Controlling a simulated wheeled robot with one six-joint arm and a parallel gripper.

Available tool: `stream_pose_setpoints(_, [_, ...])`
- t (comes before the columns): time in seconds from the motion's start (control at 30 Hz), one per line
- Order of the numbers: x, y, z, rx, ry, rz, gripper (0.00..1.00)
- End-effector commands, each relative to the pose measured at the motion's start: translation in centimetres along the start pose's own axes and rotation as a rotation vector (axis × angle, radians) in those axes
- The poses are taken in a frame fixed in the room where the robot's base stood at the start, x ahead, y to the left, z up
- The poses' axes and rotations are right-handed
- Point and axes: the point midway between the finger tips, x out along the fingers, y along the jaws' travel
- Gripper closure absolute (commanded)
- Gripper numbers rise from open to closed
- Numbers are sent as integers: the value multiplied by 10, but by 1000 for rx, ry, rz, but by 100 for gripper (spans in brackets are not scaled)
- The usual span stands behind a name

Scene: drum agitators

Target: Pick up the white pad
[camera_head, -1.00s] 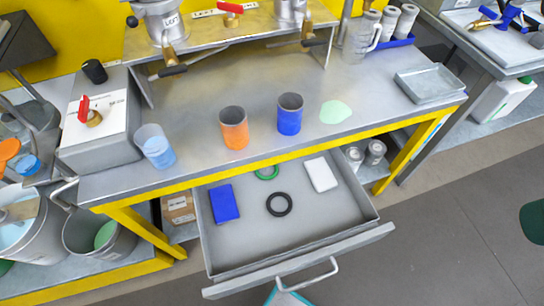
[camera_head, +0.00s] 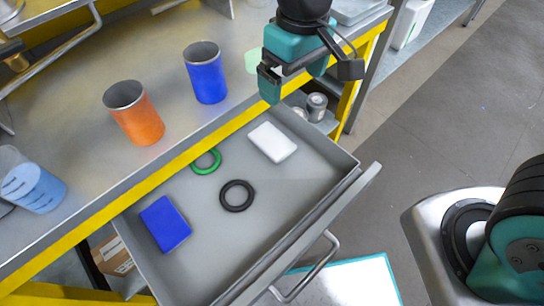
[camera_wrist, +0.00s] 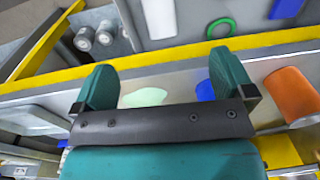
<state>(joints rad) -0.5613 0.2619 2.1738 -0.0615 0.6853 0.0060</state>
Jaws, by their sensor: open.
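The white pad (camera_head: 272,142) lies flat in the open grey drawer (camera_head: 215,255), near its back right corner. In the wrist view the white pad (camera_wrist: 158,18) shows at the top edge, partly cut off, beyond the fingertips. My gripper (camera_head: 294,78) hangs above the yellow front edge of the bench, behind the pad in the head view and apart from it. In the wrist view its two teal fingers (camera_wrist: 165,80) stand wide apart with nothing between them.
The drawer also holds a blue pad (camera_head: 165,224), a black ring (camera_head: 237,196) and a green ring (camera_head: 206,161). On the bench stand an orange cup (camera_head: 138,118), a blue cup (camera_head: 206,75) and a beaker (camera_head: 33,188). The bench's yellow edge (camera_head: 185,158) runs behind the drawer.

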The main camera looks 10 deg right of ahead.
Motion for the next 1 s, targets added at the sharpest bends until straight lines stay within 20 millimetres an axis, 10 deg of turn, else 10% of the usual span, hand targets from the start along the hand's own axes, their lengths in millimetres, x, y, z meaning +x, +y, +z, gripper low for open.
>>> stream_pose_setpoints(0.63, [140,7,-13,2,-26,47,0])
stream_pose_setpoints(1.0, [169,8,-12,3,-22,47,0])
